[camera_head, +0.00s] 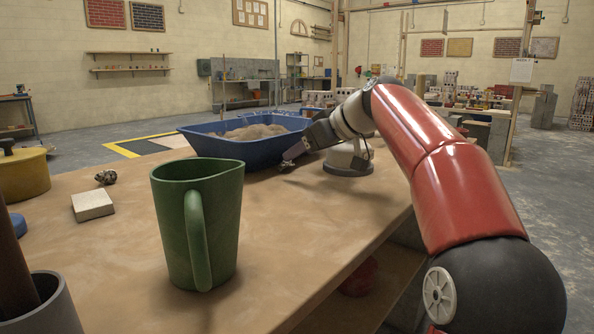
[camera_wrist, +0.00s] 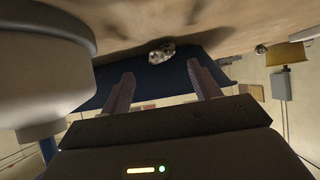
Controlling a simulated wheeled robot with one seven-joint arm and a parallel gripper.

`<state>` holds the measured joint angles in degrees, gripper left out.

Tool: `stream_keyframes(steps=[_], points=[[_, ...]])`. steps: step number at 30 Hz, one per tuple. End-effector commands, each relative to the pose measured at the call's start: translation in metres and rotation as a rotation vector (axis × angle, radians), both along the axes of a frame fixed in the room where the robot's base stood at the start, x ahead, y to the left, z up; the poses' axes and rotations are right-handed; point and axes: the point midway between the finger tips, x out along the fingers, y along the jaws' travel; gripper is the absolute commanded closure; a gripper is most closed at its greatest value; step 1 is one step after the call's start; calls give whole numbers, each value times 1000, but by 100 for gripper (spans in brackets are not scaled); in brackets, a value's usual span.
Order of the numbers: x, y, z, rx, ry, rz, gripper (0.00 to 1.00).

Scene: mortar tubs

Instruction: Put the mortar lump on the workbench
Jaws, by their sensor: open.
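A small rough grey lump (camera_wrist: 161,52) rests on the workbench top (camera_wrist: 110,15), just beyond my open fingertips and roughly centred between them in the wrist view. In the head view this lump (camera_head: 287,166) sits right under my gripper (camera_head: 294,153), beside the blue tub. My gripper (camera_wrist: 161,82) is open with nothing between its fingers. A second rough dark lump (camera_head: 106,177) lies on the workbench (camera_head: 130,255) at the left; it shows small in the wrist view (camera_wrist: 261,49).
A blue tub (camera_head: 230,146) of grey-brown material stands behind my gripper. A white round object (camera_head: 349,167) is close to its right. A green mug (camera_head: 197,230), a pale block (camera_head: 92,206) and a yellow pot (camera_head: 22,174) stand nearer. The bench middle is clear.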

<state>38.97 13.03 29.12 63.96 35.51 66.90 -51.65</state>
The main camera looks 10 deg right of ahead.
Motion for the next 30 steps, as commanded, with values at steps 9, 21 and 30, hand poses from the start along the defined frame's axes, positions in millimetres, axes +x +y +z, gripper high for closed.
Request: stream_keyframes(steps=[9, 21, 30], points=[[28, 25, -21, 1, 3, 3, 38], [43, 35, -33, -1, 0, -1, 38], [43, 35, -33, -1, 0, -1, 71]])
